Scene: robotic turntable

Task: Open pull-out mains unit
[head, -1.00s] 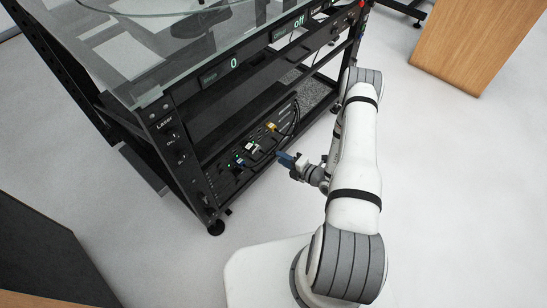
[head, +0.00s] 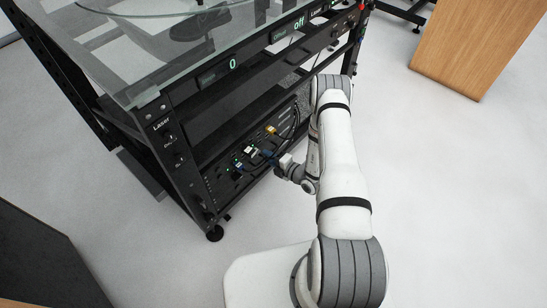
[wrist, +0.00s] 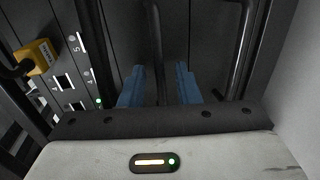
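The mains unit (head: 225,178) is a dark panel low in the black rack, with sockets, plugged cables and small green lights. Its socket face, with numbers and a yellow plug (wrist: 38,57), fills the left of the wrist view. My gripper (head: 268,154) is at the unit's front. In the wrist view, the two blue fingers of my gripper (wrist: 160,88) are apart, with a dark upright bar (wrist: 155,35) between them. I cannot tell whether they touch it. Another dark curved bar (wrist: 243,50) stands to the right.
The black rack (head: 165,145) carries a glass top (head: 120,60) and displays reading 0 and off. A wooden block (head: 470,45) stands at the upper right and a dark box (head: 40,255) at the lower left. The pale floor (head: 440,190) at the right is clear.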

